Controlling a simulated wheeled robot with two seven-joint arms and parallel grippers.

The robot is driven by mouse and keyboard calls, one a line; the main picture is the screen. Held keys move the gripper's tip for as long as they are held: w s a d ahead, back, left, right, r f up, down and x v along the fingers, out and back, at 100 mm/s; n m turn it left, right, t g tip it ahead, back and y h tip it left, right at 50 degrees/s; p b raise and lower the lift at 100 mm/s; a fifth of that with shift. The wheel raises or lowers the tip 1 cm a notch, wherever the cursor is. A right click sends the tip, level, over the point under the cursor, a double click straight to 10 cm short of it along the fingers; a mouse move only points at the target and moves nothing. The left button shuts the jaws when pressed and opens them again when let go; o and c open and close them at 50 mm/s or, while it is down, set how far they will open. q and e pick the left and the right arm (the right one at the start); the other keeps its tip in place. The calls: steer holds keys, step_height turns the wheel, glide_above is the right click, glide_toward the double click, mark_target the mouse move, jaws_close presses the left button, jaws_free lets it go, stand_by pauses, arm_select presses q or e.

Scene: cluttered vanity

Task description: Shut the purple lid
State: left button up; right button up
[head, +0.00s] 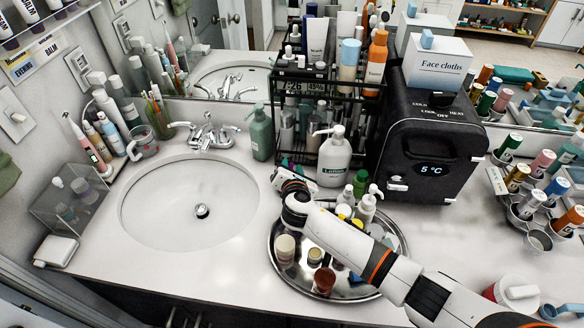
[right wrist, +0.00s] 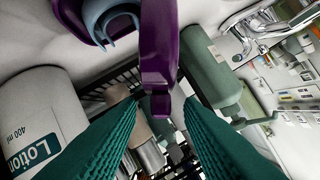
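The purple lid (right wrist: 158,45) stands raised in the right wrist view, with a small tab at its lower end. It adjoins a purple container (right wrist: 75,18) at the top edge, cut off by the frame, with a blue-grey curved piece inside. My right gripper (right wrist: 160,103) is open. Its two green ridged fingers lie either side of the lid's tab, with no clear contact. In the head view, my right gripper (head: 284,178) is above the counter between the sink and the lotion bottle; I cannot make out the purple lid there. My left gripper is not in view.
A white lotion bottle (head: 334,158) and green pump bottle (head: 261,133) stand close by. A black rack (head: 300,150) is behind. A round metal tray (head: 275,235) with bottles lies under my right arm. The sink (head: 165,205) is left; a black mini fridge (head: 440,140) is right.

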steer(key=shift+s, duration=0.1)
steer(key=v, duration=1.2)
steer(key=shift+c, duration=0.4)
